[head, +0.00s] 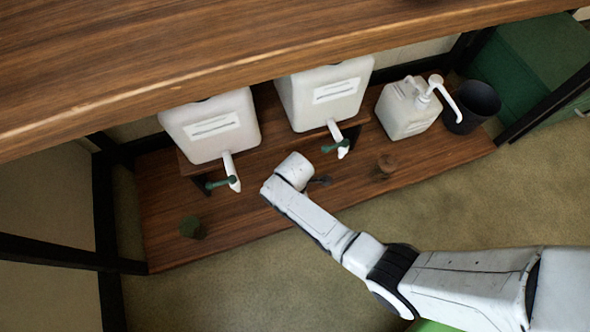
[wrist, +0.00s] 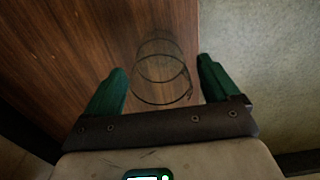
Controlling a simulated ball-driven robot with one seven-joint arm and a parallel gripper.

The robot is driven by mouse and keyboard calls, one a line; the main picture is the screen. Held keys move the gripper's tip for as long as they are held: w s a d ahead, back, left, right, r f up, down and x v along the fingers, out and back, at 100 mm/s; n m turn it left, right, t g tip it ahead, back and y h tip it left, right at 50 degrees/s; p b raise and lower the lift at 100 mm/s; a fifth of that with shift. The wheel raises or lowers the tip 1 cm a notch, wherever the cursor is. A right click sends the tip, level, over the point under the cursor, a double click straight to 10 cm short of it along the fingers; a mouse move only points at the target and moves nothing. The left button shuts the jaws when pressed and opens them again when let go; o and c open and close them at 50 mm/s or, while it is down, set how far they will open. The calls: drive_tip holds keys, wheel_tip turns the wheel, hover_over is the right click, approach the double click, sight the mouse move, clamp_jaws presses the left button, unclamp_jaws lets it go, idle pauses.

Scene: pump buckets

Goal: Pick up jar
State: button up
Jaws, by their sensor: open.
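A clear glass jar (wrist: 160,68) shows in the wrist view as thin dark rings over the wooden shelf, ahead of and between my fingers. In the head view, a small brownish, see-through cylinder (head: 385,167) near the shelf's front edge looks like the same jar. My gripper (wrist: 164,90) is open, with a green finger on each side and nothing held. In the head view my gripper (head: 320,181) is low over the shelf, left of the jar and apart from it. The dark fingers are small there.
The lower wooden shelf (head: 270,205) carries two white containers (head: 210,128) (head: 325,92) with spouts, a white pump bottle (head: 408,110), a dark bucket (head: 473,105) and a small green object (head: 192,227). A wooden top (head: 200,45) overhangs. Carpet (head: 470,200) lies in front.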

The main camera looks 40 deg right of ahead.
drive_tip(key=shift+f, duration=0.45)
drive_tip(key=shift+c, duration=0.3)
drive_tip(key=shift+r, duration=0.1)
drive_tip(key=c, duration=1.3)
drive_tip(key=shift+r, duration=0.1)
drive_tip(key=shift+r+p, duration=0.5)
drive_tip(key=shift+r, duration=0.1)
drive_tip(key=s+a+r+p, duration=0.3)
drive_tip(key=s+r+p, duration=0.8)
drive_tip(key=s, duration=0.2)
drive_tip(key=shift+s+r, duration=0.3)
drive_tip(key=shift+s, duration=0.05)
